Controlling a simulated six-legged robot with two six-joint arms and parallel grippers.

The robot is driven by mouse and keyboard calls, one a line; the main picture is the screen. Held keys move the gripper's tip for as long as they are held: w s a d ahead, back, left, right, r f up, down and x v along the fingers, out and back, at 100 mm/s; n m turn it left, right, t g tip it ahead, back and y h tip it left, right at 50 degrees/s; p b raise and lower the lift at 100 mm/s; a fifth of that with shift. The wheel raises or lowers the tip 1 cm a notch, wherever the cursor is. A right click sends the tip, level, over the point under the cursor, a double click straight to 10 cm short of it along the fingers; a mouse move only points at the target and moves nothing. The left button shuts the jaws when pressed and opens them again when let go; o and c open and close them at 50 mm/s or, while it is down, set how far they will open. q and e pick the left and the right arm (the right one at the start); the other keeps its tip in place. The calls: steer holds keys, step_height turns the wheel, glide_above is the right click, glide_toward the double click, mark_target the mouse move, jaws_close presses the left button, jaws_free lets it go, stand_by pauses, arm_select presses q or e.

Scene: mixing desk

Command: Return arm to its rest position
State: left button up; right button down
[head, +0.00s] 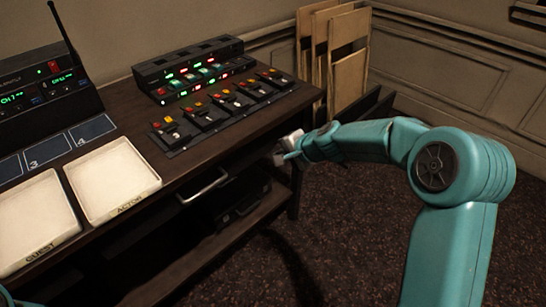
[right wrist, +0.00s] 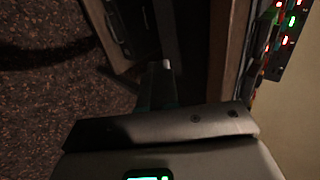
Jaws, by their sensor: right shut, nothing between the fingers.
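My right arm comes in from the right in the head view. Its gripper (head: 286,151) is near the front edge at the desk's right end, low beside the wooden desk (head: 270,125). The gripper is shut and holds nothing. In the right wrist view the dark finger (right wrist: 160,85) points along the desk's side, with the floor to its left. I cannot tell whether it touches the desk. My left gripper is not in view.
On the desk are two white trays, GUEST (head: 36,222) and ACTOR (head: 113,180), a radio unit (head: 45,90), a charger rack (head: 190,70) and a switch panel (head: 222,108). A drawer handle (head: 203,187) sticks out in front. Folded chairs (head: 335,60) lean behind. Carpet at right is clear.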

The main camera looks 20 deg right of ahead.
steer(key=s+a+f+n+g+y, duration=0.1)
steer(key=s+a+f+g, duration=0.2)
steer(key=s+a+f, duration=0.4)
steer(key=s+a+f+n+g, duration=0.2)
steer(key=s+f, duration=0.3)
steer(key=f, duration=0.4)
steer(key=s+a+f+n+g, duration=0.25)
steer(key=s+f, duration=0.35)
steer(key=s, duration=0.4)
steer(key=s+a+f+n+g, duration=0.2)
steer(key=s+a+f+n, duration=0.25)
steer(key=s, duration=0.65)
step_height(320, 180, up, 15)
steer(key=n+t+p, duration=0.1)
steer(key=n+p, duration=0.1)
steer(key=p, duration=1.3)
steer(key=shift+w, duration=0.3)
steer(key=shift+d, duration=0.1)
